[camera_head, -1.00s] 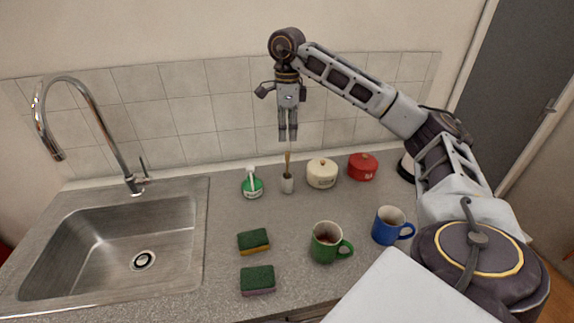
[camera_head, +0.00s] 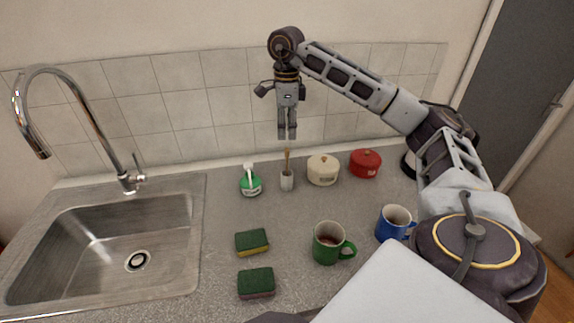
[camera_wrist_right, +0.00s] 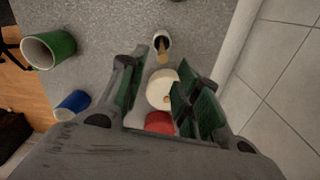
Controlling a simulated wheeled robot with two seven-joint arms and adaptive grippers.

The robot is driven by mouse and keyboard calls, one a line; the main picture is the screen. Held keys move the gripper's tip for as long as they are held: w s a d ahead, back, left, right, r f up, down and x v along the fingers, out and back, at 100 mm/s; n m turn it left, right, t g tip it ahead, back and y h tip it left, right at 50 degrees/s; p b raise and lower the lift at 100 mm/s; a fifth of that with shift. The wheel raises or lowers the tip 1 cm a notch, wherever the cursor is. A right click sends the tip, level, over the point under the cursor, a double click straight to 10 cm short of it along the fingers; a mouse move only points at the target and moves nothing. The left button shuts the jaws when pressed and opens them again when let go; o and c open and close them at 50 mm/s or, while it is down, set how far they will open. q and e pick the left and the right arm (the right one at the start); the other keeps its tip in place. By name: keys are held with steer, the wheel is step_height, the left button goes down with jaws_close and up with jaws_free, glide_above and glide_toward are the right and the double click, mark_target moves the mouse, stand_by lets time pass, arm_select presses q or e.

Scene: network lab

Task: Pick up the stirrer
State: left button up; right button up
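The wooden stirrer (camera_head: 287,158) stands upright in a small light holder (camera_head: 287,182) on the counter near the tiled wall. In the right wrist view the stirrer (camera_wrist_right: 161,45) shows inside the round holder (camera_wrist_right: 162,36), beyond the fingertips. My right gripper (camera_head: 287,136) points down above the stirrer in the head view, apart from it. In the right wrist view its two green-padded fingers (camera_wrist_right: 165,85) are spread with nothing between them. My left gripper is not in view.
A green soap bottle (camera_head: 250,183) stands left of the holder, and a cream pot (camera_head: 323,170) and red pot (camera_head: 365,163) right of it. Nearer are two sponges (camera_head: 252,242), a green mug (camera_head: 328,243) and a blue mug (camera_head: 392,223). The sink (camera_head: 110,255) is at left.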

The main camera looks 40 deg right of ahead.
mark_target(287, 149)
steer(key=shift+f, duration=3.6)
steer(key=shift+f, duration=0.15)
steer(key=shift+w+d+f+p, duration=0.15)
steer(key=shift+f+p, duration=0.1)
steer(key=shift+f, duration=1)
steer(key=shift+s+d+f+p, duration=0.1)
steer(key=shift+f+p, duration=0.1)
steer(key=shift+f, duration=1)
jaws_close()
